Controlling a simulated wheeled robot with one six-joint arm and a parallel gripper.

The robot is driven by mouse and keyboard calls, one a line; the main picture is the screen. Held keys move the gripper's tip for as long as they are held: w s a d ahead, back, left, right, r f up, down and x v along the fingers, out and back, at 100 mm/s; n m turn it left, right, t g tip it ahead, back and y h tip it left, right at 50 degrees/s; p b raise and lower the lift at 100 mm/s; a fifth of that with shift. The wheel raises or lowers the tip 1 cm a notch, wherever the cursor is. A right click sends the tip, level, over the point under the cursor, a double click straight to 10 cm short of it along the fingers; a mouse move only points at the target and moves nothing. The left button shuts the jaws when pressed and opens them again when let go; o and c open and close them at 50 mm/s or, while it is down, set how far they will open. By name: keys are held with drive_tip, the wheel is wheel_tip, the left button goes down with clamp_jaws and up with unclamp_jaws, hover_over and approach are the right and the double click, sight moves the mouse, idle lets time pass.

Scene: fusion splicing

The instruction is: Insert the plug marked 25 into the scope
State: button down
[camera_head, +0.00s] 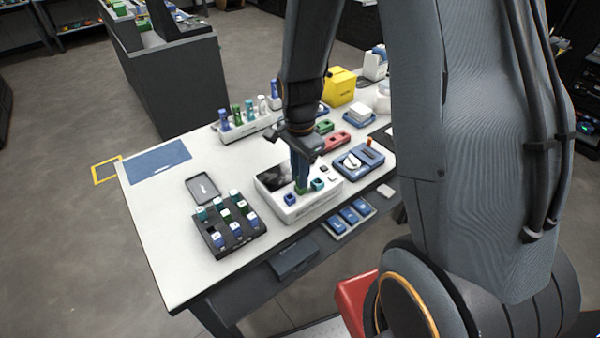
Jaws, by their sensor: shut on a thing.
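My gripper (301,180) points down over the front part of the white device with a dark screen, which looks like the scope (300,214). It is shut on a small plug at its fingertips, mostly hidden by the fingers. Green shows right at the tips, between a blue block (290,199) and a teal block (318,184) on the device. I cannot tell whether that green is the plug or a port, nor how deep the plug sits. A black rack (239,240) to the left holds several white-topped blue, green and teal plugs. No number is readable.
A grey tray (202,190) lies behind the rack. A blue unit (362,162) stands right of the scope. The table's left side is clear around a blue mat (158,161).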

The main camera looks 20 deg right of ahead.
drive_tip(key=c, duration=1.6)
unclamp_jaws()
drive_tip(key=shift+r, duration=0.1)
drive_tip(key=shift+r+p, duration=2.6)
drive_tip(key=shift+r, duration=0.35)
